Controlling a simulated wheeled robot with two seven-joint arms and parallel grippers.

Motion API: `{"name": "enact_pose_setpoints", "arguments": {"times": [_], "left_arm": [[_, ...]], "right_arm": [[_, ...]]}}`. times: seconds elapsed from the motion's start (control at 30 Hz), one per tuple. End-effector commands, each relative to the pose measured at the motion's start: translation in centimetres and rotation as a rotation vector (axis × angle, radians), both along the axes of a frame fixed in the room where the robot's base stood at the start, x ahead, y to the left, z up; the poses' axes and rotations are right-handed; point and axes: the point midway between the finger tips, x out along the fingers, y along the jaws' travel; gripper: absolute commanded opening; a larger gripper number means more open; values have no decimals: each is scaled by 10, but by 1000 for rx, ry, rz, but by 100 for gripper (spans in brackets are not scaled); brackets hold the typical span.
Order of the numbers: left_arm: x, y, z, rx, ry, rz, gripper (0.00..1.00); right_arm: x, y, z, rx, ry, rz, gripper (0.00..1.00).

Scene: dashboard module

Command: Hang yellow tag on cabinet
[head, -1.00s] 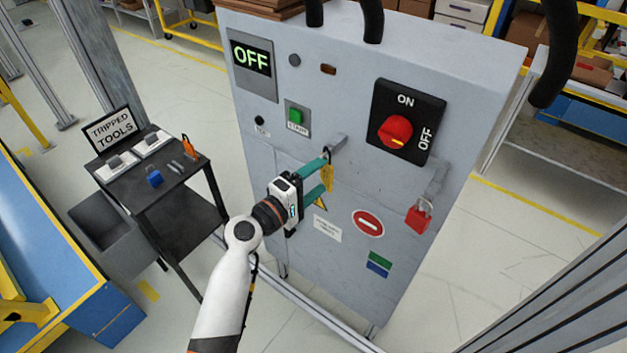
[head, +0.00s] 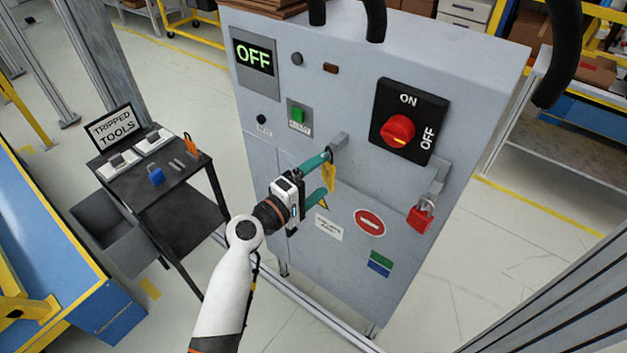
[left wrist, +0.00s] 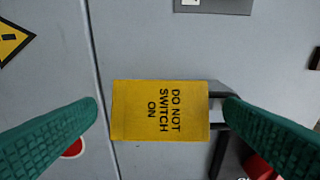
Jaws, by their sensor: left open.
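The yellow tag (head: 330,178) hangs at the grey bracket (head: 340,141) on the cabinet (head: 290,155) front. In the left wrist view the tag (left wrist: 160,110) reads "DO NOT SWITCH ON" and lies flat-on between the green fingers. My left gripper (head: 327,174) is open in front of the cabinet, one finger above and one below. In the left wrist view a gap shows on both sides of the tag. The exact fastening at the bracket cannot be made out. My right gripper is not in view.
The cabinet carries a red rotary switch (head: 398,131), a green button (head: 298,115), a lit OFF display (head: 254,58) and a red padlock (head: 421,218).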

Motion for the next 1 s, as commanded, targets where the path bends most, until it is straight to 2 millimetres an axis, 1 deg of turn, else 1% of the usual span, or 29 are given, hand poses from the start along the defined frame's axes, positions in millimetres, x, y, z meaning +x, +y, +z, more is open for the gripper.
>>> {"name": "enact_pose_setpoints", "arguments": {"times": [0.03,0.17,0.5,0.6,0.8,1.0], "left_arm": [[0,1,5,-5,-9,2,97],[-9,11,3,-5,-9,4,97],[-61,59,-2,2,-3,1,97],[-73,70,-2,1,-1,0,97],[-86,82,-1,0,0,0,97],[-86,83,-2,3,4,2,97]], "right_arm": [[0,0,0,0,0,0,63],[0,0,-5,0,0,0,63],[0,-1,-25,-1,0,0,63],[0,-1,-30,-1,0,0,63],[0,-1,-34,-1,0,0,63],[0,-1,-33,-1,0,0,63]]}}
